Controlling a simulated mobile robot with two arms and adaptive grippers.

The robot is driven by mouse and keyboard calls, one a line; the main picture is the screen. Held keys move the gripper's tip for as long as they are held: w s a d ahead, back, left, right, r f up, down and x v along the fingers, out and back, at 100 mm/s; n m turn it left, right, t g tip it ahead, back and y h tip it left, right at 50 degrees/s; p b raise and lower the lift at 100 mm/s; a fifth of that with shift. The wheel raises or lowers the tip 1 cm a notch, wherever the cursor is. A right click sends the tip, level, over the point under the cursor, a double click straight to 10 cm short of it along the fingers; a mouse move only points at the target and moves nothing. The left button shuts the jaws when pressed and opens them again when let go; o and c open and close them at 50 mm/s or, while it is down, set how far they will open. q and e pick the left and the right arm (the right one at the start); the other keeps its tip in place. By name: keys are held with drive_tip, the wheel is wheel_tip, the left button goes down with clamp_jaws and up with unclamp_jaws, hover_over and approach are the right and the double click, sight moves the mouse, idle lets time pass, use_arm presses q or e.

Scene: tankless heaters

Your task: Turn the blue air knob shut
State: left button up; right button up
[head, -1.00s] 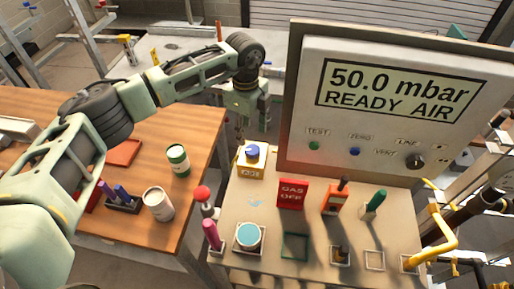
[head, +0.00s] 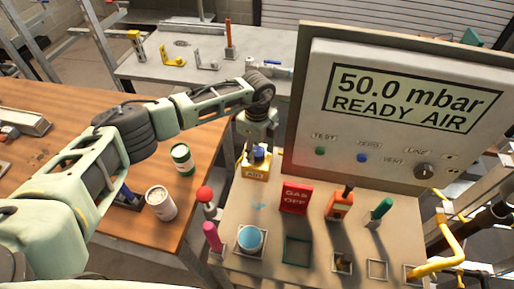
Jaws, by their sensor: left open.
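The blue air knob (head: 257,153) sits on top of a yellow block (head: 254,169) labelled AIR, at the back left corner of the grey panel top. My left gripper (head: 259,144) points down right at the knob, with its fingers open around or just beside it. The fingers partly cover the knob, and I cannot tell whether they touch it. My right gripper does not show.
A display panel (head: 400,103) reading 50.0 mbar READY AIR stands behind. A red GAS OFF sign (head: 295,197), an orange tool (head: 338,206) and a green-handled tool (head: 380,212) stand nearby.

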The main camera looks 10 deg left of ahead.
use_arm(q)
drive_tip(key=shift+s, duration=0.1)
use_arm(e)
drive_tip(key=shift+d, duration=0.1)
use_arm(q)
drive_tip(key=shift+c, duration=1)
drive_tip(key=c, duration=0.9)
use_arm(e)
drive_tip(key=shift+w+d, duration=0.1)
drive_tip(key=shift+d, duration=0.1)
